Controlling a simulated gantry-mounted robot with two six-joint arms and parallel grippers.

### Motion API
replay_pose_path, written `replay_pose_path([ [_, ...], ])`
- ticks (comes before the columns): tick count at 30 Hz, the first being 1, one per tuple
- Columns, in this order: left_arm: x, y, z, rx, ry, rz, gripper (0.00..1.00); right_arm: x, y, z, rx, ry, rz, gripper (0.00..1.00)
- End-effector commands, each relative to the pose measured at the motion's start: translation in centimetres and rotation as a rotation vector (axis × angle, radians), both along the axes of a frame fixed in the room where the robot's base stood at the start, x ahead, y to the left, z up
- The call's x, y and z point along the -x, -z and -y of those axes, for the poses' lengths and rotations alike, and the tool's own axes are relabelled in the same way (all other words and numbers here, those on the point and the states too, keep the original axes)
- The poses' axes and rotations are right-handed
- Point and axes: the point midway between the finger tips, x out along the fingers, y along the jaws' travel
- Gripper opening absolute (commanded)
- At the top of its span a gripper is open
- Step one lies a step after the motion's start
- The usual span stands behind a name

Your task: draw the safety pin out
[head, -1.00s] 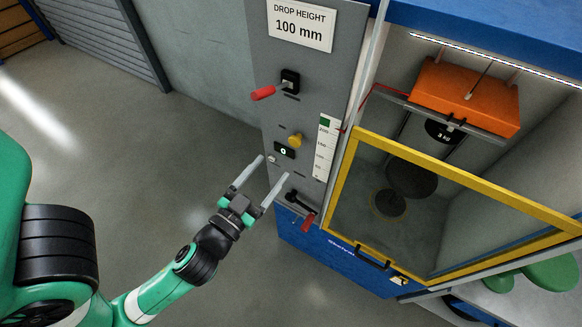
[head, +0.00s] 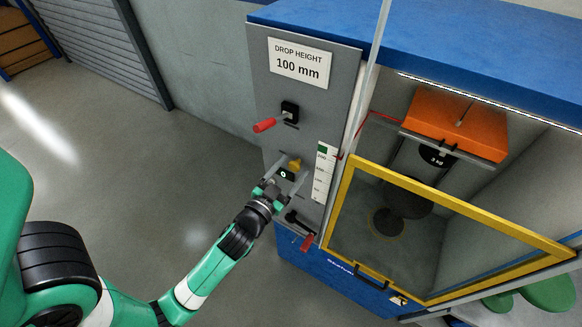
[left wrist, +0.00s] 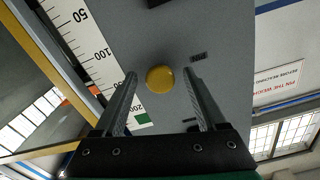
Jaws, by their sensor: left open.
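A yellow round knob (head: 295,164), which looks like the head of the safety pin, sticks out of the machine's grey front panel (head: 268,92). It also shows in the left wrist view (left wrist: 160,78), where it sits between the two fingertips with a gap on each side. My left gripper (head: 291,173) is open and empty at the panel, its fingers pointing at the knob. I cannot tell how far the fingertips are from the panel. The pin's shaft is hidden behind the knob. My right gripper is in neither view.
A red-handled lever (head: 265,125) stands out above the knob, and another red handle (head: 307,242) below. A height scale (head: 323,175) is on the panel's right. The yellow-framed guard (head: 338,205) and orange weight (head: 458,125) are further right. Floor at left is clear.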

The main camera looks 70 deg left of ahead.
Motion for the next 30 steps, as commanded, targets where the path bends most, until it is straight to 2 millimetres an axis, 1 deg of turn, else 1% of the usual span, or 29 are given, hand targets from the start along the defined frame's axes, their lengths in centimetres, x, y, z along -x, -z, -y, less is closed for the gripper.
replay_pose_path([
  [6,-0.07,0.02,-0.04,0.000,0.000,0.000,0.73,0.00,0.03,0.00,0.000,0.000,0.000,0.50],
  [7,-0.07,0.02,-0.04,0.000,0.000,0.000,0.70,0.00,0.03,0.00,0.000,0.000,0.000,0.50],
  [11,-0.05,0.02,-0.03,0.000,0.000,0.000,0.47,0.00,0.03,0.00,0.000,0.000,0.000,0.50],
  [12,-0.05,0.02,-0.03,0.000,0.000,0.000,0.39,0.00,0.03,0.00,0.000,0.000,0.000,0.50],
  [14,-0.05,0.01,-0.03,0.000,0.000,0.000,0.28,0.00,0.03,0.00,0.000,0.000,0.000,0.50],
  [15,-0.05,0.01,-0.03,0.000,0.000,0.000,0.21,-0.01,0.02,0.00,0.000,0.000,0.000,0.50],
  [17,-0.04,0.01,-0.02,0.000,0.000,0.000,0.10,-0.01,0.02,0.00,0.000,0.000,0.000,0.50],
  [18,-0.04,0.01,-0.02,0.000,0.000,0.000,0.03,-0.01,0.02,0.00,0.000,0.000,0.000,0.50],
  [19,-0.04,0.01,-0.02,0.000,0.000,0.000,0.00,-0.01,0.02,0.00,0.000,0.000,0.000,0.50],
  [30,-0.05,0.00,-0.02,0.001,0.000,0.001,0.00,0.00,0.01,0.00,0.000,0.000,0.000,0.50],
])
